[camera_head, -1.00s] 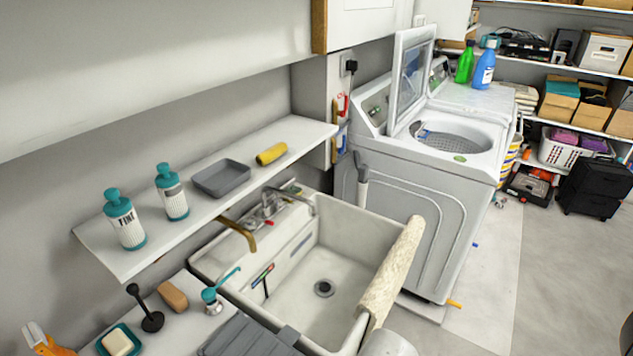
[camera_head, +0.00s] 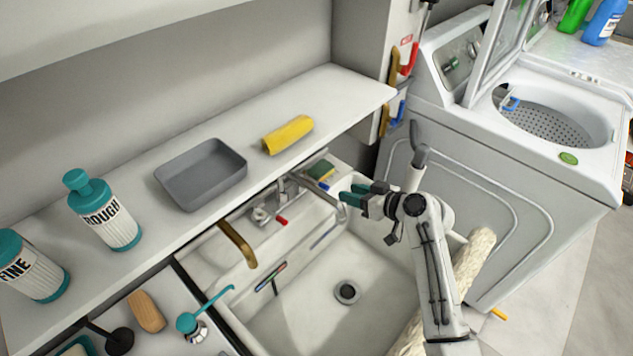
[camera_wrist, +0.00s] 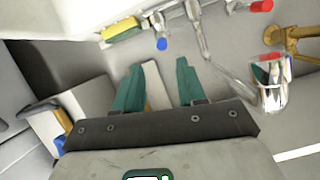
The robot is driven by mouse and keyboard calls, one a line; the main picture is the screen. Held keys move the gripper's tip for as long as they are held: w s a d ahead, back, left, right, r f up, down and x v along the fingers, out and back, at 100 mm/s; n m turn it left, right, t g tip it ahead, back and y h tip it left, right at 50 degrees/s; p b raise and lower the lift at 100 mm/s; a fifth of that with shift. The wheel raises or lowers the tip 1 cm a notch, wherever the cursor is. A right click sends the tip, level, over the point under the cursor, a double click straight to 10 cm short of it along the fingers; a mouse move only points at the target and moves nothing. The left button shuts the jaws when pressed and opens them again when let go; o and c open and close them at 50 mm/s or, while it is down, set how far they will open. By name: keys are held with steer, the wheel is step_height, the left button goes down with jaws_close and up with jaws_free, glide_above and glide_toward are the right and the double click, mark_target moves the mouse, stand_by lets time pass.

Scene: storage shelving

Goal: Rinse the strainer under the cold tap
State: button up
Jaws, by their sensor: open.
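My gripper (camera_head: 350,197) is open and empty, with teal fingers, beside the curved chrome spout (camera_head: 318,190) above the sink (camera_head: 300,322). In the wrist view its two fingers (camera_wrist: 160,85) stand apart. The spout (camera_wrist: 196,35) passes above and right of them. A blue tap marker (camera_wrist: 162,44) is left of the spout and a red one (camera_wrist: 262,6) is right of it. The red marker also shows in the head view (camera_head: 282,221). A round metal drain fitting (camera_head: 347,292) is in the sink floor; I cannot tell whether it is the strainer.
A shelf (camera_head: 120,170) above the sink holds a grey tray (camera_head: 202,175), a yellow roll (camera_head: 288,134) and bottles. A washer (camera_head: 500,190) stands at right. The sink's middle is open.

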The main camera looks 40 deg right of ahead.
mark_target(324, 185)
steer(key=p+x, duration=0.1)
steer(key=x, duration=0.9)
steer(key=shift+w+a+f, duration=0.15)
steer(key=shift+w+a, duration=0.05)
jaws_close()
stand_by(0.4)
